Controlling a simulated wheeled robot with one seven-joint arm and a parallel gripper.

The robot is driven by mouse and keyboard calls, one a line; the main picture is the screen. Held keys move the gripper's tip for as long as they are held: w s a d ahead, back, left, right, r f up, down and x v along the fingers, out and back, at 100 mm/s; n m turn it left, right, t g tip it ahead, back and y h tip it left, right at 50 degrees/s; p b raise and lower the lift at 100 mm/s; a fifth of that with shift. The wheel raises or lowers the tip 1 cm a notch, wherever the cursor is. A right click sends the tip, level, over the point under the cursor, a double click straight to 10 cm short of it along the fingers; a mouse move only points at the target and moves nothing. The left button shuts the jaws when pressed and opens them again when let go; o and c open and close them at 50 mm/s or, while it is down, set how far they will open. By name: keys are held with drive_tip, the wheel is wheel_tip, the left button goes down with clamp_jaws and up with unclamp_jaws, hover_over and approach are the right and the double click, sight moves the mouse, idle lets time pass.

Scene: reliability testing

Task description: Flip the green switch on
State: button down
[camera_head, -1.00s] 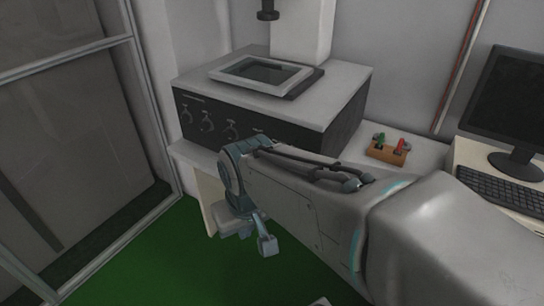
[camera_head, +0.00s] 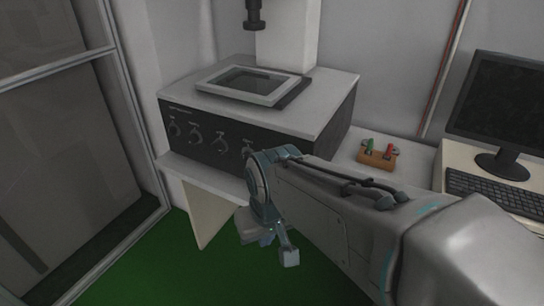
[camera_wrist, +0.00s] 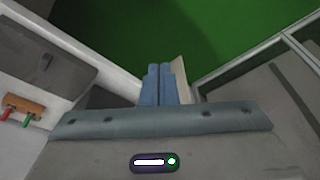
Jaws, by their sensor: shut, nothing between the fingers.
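The green switch (camera_head: 369,146) is a small green lever on an orange-brown block (camera_head: 377,160), on the white counter right of the large black-fronted machine. A red switch (camera_head: 392,150) stands beside it on the same block. In the wrist view the block (camera_wrist: 25,102) is at the far left, with the green switch (camera_wrist: 28,121) and the red one. My gripper (camera_wrist: 159,72) is shut and empty, its blue fingers together over the green floor. It is well apart from the block. In the head view my gripper is partly hidden behind my wrist, below the counter's front edge.
The machine (camera_head: 255,110) with knobs on its front stands at the back of the counter. A monitor (camera_head: 510,105) and keyboard (camera_head: 497,190) are at the right. A glass-panelled frame (camera_head: 70,150) is at the left. Green floor (camera_head: 190,270) is clear in front.

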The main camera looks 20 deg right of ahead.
drive_tip(key=w+d+f+n+g+h+b, duration=0.2)
drive_tip(key=w+d+f+n+h+b, duration=0.15)
drive_tip(key=d+f+n+h, duration=0.6)
drive_tip(key=w+a+n+t+h+b, duration=0.1)
drive_tip(key=w+a+n+t+h, duration=0.2)
drive_tip(key=w+n+t, duration=0.6)
drive_tip(key=w+a+n, duration=0.2)
drive_tip(key=w+n, duration=0.2)
drive_tip(key=n, duration=0.3)
drive_tip(key=shift+r, duration=0.2)
drive_tip(key=shift+w+h, duration=0.1)
drive_tip(key=shift+h, duration=0.15)
drive_tip(key=x, duration=1.4)
drive_tip(key=shift+r, duration=0.2)
